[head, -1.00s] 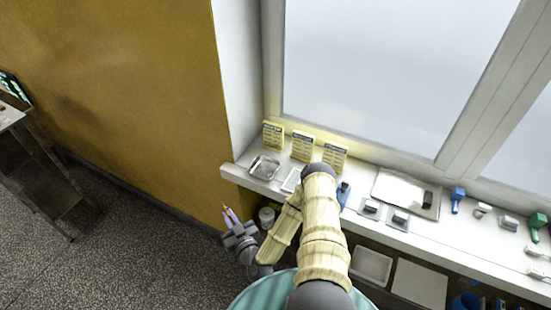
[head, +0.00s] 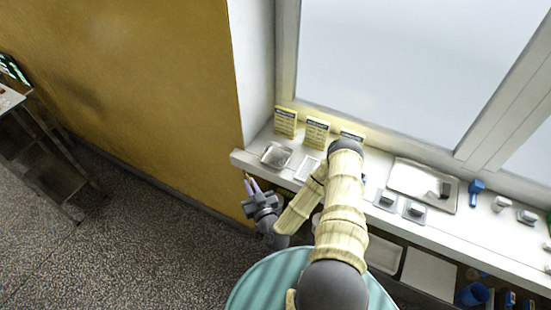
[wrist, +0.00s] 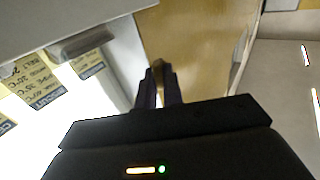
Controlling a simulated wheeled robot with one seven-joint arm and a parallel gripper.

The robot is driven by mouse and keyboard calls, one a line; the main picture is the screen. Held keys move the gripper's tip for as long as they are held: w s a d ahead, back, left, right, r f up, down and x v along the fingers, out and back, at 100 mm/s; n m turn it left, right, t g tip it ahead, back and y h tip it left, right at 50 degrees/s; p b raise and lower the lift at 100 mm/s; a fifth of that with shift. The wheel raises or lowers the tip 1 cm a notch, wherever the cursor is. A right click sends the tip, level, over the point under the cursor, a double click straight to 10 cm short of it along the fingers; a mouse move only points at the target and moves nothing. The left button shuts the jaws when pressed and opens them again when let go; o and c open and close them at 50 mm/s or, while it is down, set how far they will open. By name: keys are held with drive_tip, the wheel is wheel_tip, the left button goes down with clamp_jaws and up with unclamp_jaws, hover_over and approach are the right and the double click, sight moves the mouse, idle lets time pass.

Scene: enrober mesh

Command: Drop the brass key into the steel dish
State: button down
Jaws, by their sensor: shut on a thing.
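The steel dish (head: 276,155) is a small, shiny square dish at the left end of the white window sill (head: 338,173). It looks empty in the head view. My gripper (head: 253,186) is in front of the sill's left end, left of and nearer than the dish, with its fingers pointing up in the picture. It is shut on the brass key (head: 247,176), of which a small gold-brown bit shows past the fingertips. In the wrist view the key (wrist: 158,66) shows between my dark fingers (wrist: 159,84); most of it is hidden.
Yellow cards (head: 286,121) stand behind the dish. A white tile-like item (head: 307,168) lies right of it. Farther right are a metal tray (head: 412,180) and a blue tool (head: 476,190). The ochre wall (head: 150,90) is close on the left. Bins stand below the sill.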

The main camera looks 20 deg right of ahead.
drive_tip(key=w+d+r+b, duration=0.4)
drive_tip(key=d+b, duration=0.2)
drive_tip(key=d, duration=0.2)
drive_tip(key=w+d+r+b, duration=0.4)
drive_tip(key=d+b, duration=0.2)
drive_tip(key=d, duration=0.2)
drive_tip(key=shift+w+d+r+b, duration=0.2)
drive_tip(key=shift+w+r+b, duration=0.05)
drive_tip(key=shift+r+b, duration=0.15)
drive_tip(key=shift+f, duration=0.2)
drive_tip(key=shift+f+b, duration=2)
drive_tip(key=shift+f, duration=0.9)
drive_tip(key=c, duration=1.5)
unclamp_jaws()
drive_tip(key=shift+o, duration=0.2)
drive_tip(key=shift+s, duration=0.1)
